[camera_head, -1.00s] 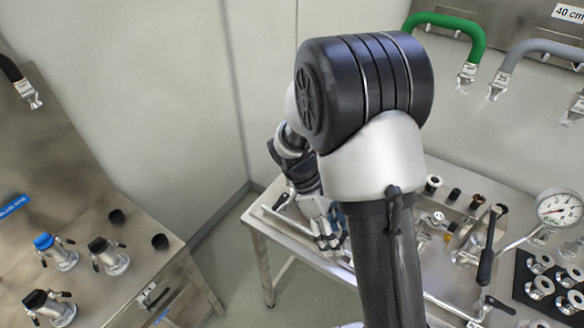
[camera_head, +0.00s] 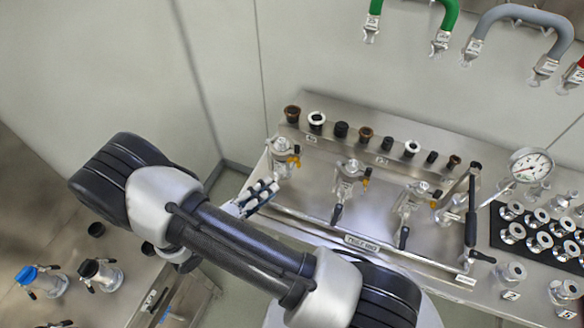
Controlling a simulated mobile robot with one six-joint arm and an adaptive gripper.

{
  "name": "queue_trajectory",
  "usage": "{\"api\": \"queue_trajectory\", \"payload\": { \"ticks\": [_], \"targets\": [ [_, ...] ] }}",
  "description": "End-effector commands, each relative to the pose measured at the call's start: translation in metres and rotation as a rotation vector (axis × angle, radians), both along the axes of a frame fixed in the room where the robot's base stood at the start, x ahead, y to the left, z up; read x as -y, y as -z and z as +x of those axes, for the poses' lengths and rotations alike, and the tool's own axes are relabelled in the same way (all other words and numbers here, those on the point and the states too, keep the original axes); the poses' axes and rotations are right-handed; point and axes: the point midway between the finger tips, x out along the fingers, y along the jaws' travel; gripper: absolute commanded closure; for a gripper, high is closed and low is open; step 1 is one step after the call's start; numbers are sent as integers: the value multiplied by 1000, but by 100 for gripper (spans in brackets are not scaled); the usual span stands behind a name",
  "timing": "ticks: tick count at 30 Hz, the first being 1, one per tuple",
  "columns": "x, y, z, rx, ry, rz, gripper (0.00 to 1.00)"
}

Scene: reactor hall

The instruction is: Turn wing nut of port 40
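My gripper (camera_head: 268,190) is at the left end of the steel table, in front of the leftmost metal valve fitting (camera_head: 283,155) with yellow parts. A narrow gap seems to lie between them, and its fingers are too small to tell open from shut. Two similar fittings stand to the right, a middle one (camera_head: 350,178) and a right one (camera_head: 413,200), each with a black handle toward the front. Small number plates lie on the table behind the fittings, too small to read surely. I cannot tell which fitting is port 40, and no wing nut shows clearly.
A row of black, brown and white-rimmed caps (camera_head: 366,134) lines the table's back. A pressure gauge (camera_head: 531,165) and a black tray (camera_head: 498,237) of metal flanges are at the right. Green (camera_head: 447,14) and grey (camera_head: 518,12) hoses hang on the wall.

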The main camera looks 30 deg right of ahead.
Motion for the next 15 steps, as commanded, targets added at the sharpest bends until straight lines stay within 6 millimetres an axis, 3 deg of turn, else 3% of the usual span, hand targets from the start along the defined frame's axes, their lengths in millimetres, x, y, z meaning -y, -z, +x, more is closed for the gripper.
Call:
{"api": "queue_trajectory", "payload": {
  "ticks": [6, 15],
  "targets": [
    [49, 5, 13, -1, 7, 0, 69],
    [96, 10, 27, 1, 5, 1, 69]
  ]
}}
